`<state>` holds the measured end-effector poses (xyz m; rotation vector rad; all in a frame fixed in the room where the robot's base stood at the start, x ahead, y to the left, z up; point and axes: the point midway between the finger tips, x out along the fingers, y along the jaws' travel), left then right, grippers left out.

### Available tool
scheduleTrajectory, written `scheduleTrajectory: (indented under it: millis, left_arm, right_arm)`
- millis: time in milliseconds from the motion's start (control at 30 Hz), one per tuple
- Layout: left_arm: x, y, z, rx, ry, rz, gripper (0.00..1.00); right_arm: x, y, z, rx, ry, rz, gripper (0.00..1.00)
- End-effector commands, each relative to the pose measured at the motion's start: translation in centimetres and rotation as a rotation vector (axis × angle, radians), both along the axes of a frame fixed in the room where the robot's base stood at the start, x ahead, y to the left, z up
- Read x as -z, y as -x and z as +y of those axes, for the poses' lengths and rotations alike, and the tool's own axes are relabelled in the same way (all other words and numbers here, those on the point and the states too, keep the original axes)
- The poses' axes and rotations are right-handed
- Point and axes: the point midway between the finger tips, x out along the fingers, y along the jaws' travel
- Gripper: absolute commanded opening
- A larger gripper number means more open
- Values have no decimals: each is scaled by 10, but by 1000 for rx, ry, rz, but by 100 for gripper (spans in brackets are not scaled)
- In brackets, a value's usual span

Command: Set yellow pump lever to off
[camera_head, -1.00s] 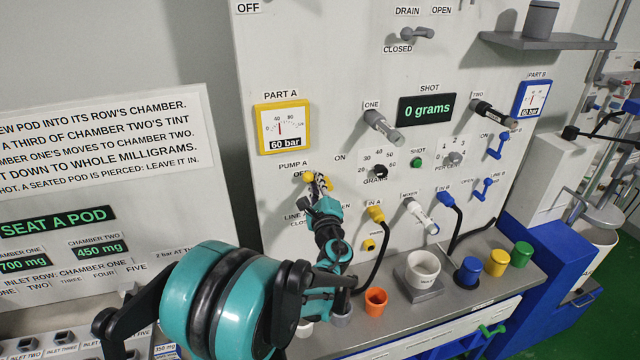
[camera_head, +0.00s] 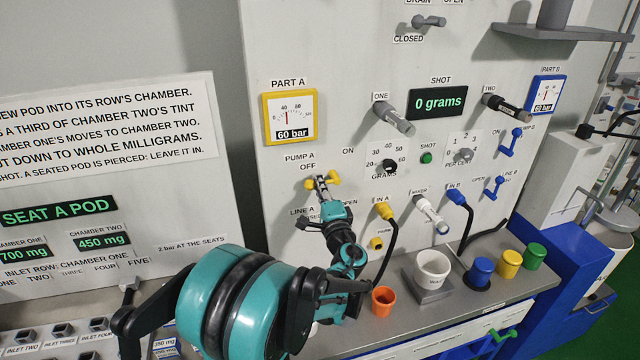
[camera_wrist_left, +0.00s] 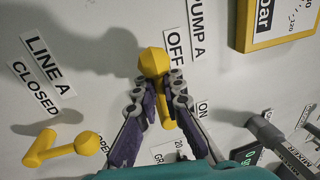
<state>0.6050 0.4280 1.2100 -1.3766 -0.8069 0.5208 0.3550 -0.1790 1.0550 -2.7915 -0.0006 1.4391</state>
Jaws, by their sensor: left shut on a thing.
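The yellow pump lever (camera_head: 335,178) is on the white panel below the PUMP A and OFF labels. In the left wrist view its faceted yellow end (camera_wrist_left: 153,62) lies beside the OFF label, and its bar runs down between my fingers. The ON label is farther along, by the right finger. My left gripper (camera_head: 320,183) is shut on the lever, with yellow showing on both sides of the fingers in the head view. The fingers hide the middle of the lever. My right gripper is not in view.
A second yellow lever (camera_wrist_left: 45,148), by LINE A, is close to the left finger. The yellow-framed gauge (camera_head: 290,117) reads 60 bar. An orange cup (camera_head: 383,301) and a white cup (camera_head: 432,268) stand on the bench below. The yellow IN A hose (camera_head: 385,211) is to the right.

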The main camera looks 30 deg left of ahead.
Motion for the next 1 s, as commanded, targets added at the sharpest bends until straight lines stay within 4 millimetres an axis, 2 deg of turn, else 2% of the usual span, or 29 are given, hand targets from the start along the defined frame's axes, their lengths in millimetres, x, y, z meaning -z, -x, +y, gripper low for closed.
scheduleTrajectory:
  millis: [433,533,567,867,1000]
  left_arm:
    - [4,5,2,-9,15,-11,0]
    - [4,4,2,-9,15,-11,28]
    - [4,4,2,-9,14,-10,30]
    - [2,3,0,-3,11,-9,30]
    - [5,10,-11,0,11,-10,30]
  right_arm:
    - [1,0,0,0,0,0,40]
    - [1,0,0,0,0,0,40]
    - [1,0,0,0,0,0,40]
    - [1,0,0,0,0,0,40]
    - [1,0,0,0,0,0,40]
